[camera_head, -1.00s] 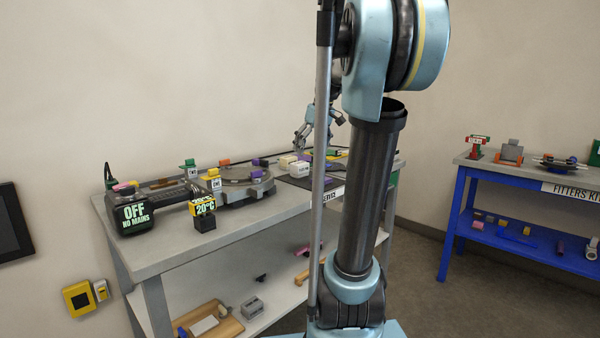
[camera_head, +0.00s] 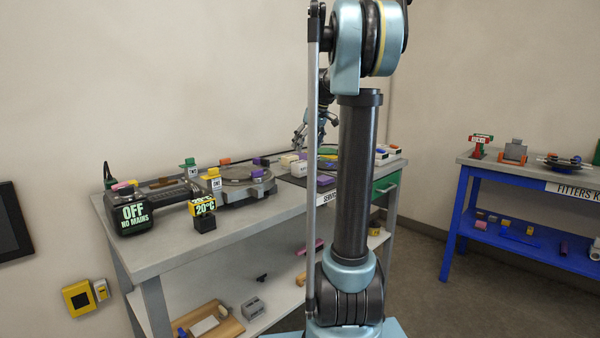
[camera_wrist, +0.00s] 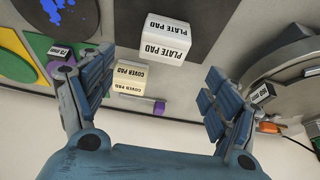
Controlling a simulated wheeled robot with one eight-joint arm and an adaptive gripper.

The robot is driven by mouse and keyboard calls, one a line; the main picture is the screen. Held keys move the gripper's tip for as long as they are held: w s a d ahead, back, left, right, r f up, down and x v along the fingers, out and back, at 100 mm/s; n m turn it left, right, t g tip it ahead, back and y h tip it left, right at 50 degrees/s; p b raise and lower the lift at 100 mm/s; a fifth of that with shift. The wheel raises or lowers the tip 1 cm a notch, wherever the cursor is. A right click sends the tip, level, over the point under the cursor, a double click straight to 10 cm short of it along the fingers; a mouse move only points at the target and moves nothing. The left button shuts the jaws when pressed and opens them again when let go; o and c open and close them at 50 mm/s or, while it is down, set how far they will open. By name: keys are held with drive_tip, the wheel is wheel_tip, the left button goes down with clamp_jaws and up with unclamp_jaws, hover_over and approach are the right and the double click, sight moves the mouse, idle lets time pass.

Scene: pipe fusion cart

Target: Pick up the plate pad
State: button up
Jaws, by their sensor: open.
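The plate pad (camera_wrist: 165,40) is a white block with "PLATE PAD" printed on its faces. In the wrist view it sits on a dark mat at top centre, beyond and between my fingertips. My gripper (camera_wrist: 158,88) is open and empty, apart from the pad. In the head view the white plate pad (camera_head: 299,168) shows small on the bench, with my gripper (camera_head: 300,140) above that area. A cream cover pad (camera_wrist: 129,78) lies close beside the plate pad in the wrist view, between the fingers and nearer the left one.
A round metal machine part (camera_wrist: 285,70) stands right in the wrist view. A purple-tipped marker (camera_wrist: 157,104) lies by the cover pad. Green and purple shapes (camera_wrist: 30,55) are at left. In the head view the grey bench (camera_head: 170,255) carries the fusion machine (camera_head: 240,182).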

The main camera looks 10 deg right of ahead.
sight(301, 162)
drive_tip(key=x, duration=0.4)
drive_tip(key=shift+f, duration=0.1)
drive_tip(key=shift+s+x, duration=0.15)
drive_tip(key=shift+x, duration=1.2)
drive_tip(key=shift+s+x, duration=0.15)
drive_tip(key=shift+x, duration=1.15)
drive_tip(key=shift+f, duration=0.1)
drive_tip(key=shift+c, duration=0.6)
drive_tip(key=c, duration=1.1)
wheel_tip(301, 162, up, 10)
